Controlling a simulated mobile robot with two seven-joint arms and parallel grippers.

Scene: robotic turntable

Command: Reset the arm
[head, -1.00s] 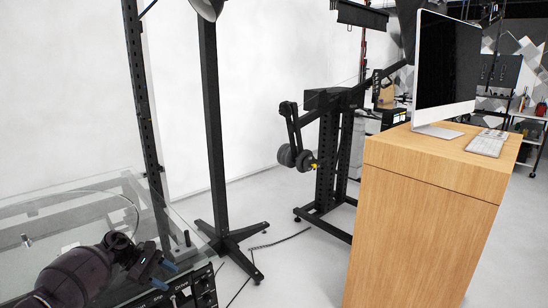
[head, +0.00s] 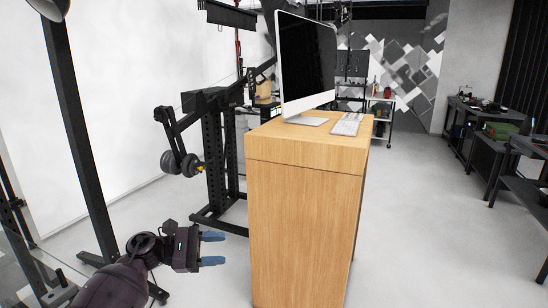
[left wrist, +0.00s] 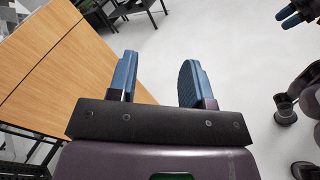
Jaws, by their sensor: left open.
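My left gripper (head: 215,249) is at the lower left of the head view, with its two blue fingers pointing right. It is open and empty, close to the left side of the wooden cabinet (head: 300,215) in the picture; I cannot tell the gap. In the left wrist view the left gripper (left wrist: 158,65) shows its fingers spread, with floor between them. Blue fingertips of what looks like my right gripper (left wrist: 290,16) show at the top right corner of the left wrist view, partly cut off.
A monitor (head: 308,60) and keyboard (head: 347,124) stand on the cabinet. A black weight rack (head: 213,150) and a dark stand (head: 82,130) are at the left. Dark workbenches (head: 487,150) line the right. Floor (head: 420,230) right of the cabinet is clear.

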